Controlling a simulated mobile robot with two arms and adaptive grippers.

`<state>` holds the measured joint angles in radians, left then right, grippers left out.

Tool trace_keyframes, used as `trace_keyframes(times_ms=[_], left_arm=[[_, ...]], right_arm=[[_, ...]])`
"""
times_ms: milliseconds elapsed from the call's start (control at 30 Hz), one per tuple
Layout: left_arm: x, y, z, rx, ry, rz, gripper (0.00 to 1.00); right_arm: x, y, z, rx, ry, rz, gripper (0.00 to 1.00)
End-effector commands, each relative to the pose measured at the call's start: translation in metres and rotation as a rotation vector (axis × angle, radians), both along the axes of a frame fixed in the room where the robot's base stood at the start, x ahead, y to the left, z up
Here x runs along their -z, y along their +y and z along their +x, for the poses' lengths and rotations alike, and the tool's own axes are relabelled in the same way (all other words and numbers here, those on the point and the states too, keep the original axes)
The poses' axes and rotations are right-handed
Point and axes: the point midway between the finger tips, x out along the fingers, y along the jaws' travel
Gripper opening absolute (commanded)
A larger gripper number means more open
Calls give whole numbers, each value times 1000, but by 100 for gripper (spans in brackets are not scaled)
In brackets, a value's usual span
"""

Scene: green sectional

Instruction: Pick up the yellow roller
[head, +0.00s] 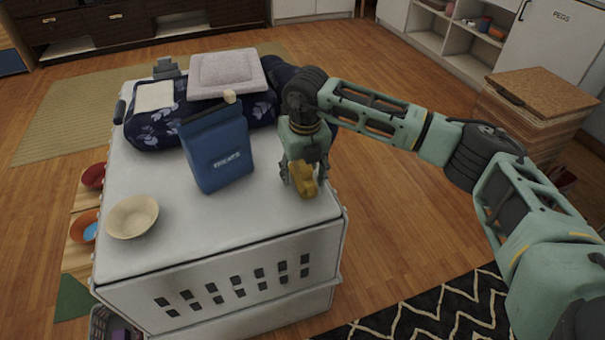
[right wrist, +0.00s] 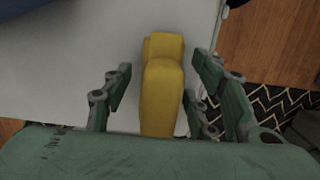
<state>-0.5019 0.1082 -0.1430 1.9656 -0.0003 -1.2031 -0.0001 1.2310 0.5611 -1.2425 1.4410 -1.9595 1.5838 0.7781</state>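The yellow roller (head: 304,181) is at the right front part of the white crate's top (head: 250,203), directly below my right gripper (head: 303,180). In the right wrist view the yellow roller (right wrist: 162,85) lies lengthwise between the fingers of my right gripper (right wrist: 158,95). Gaps show on both sides of it, so the fingers are open around it and not closed on it. The roller's near end is hidden by the gripper body. My left gripper is not in view.
A blue treats bag (head: 218,150) stands left of the gripper. A beige bowl (head: 133,216) sits at the crate's left front. A dark blue patterned bag (head: 155,125) with a grey cushion (head: 228,72) lies behind. A wooden box (head: 535,100) stands at the right.

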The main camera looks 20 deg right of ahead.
Motion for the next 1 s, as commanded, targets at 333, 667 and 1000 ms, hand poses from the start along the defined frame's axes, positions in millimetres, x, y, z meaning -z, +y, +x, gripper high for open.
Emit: trace_keyframes(times_ms=[333, 667, 1000], left_arm=[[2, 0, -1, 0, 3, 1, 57], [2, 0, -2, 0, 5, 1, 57], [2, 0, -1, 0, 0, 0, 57]], right_arm=[[0, 0, 0, 0, 0, 0, 21], [-1, 0, 0, 0, -1, 1, 2], [-16, 0, 1, 1, -4, 1, 2]])
